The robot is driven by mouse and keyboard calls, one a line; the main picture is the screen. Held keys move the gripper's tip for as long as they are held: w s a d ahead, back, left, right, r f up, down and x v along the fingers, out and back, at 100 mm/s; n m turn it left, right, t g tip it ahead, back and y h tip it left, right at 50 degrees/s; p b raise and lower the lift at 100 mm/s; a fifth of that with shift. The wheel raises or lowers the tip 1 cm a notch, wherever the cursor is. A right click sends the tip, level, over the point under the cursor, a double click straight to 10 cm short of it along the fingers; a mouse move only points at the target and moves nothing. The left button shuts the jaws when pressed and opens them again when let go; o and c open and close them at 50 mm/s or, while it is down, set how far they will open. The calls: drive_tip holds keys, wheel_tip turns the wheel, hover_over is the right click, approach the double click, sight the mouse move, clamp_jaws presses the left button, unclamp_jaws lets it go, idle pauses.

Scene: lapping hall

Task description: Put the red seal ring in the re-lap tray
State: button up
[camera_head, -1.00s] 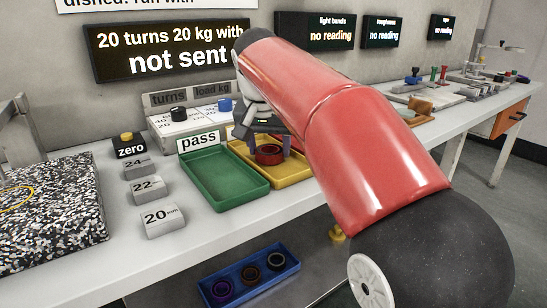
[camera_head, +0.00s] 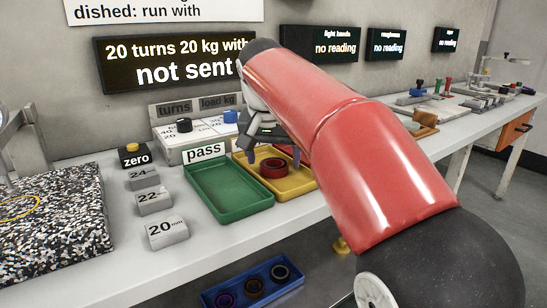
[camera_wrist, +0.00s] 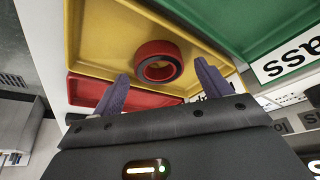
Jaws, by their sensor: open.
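The red seal ring (camera_head: 273,168) lies flat in the yellow tray (camera_head: 293,187); it also shows in the wrist view (camera_wrist: 158,62). My gripper (camera_head: 273,155) is open and empty above the ring. In the wrist view its fingertips (camera_wrist: 162,72) are spread on either side of the ring, apart from it. A green tray (camera_head: 232,213) marked "pass" stands left of the yellow tray and is empty. A red tray (camera_wrist: 130,92) borders the yellow tray's other side in the wrist view; my arm hides it in the head view. I cannot read a re-lap label.
A blue tray (camera_head: 238,298) with several dark rings sits on a lower level. Numbered grey blocks (camera_head: 166,232), a zero button box (camera_head: 132,155) and a speckled plate (camera_head: 60,220) stand left of the trays. A control box with knobs (camera_head: 195,143) stands behind.

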drive_tip(key=d+p+v, duration=0.1)
drive_tip(key=p+v, duration=0.2)
drive_tip(key=v, duration=0.8)
drive_tip(key=s+d+f+n, duration=0.1)
drive_tip(key=s+d+f, duration=0.75)
drive_tip(key=d, duration=0.25)
drive_tip(key=s+d+f, duration=0.2)
drive_tip(key=s+f, duration=0.4)
drive_tip(key=f, duration=0.2)
drive_tip(key=s+d+f+n+t, duration=0.1)
drive_tip(key=s+d+f, duration=0.1)
drive_tip(key=s+f, duration=0.5)
drive_tip(key=shift+d+f+y, duration=0.25)
drive_tip(key=shift+f+y, duration=0.15)
drive_tip(key=shift+f, duration=0.3)
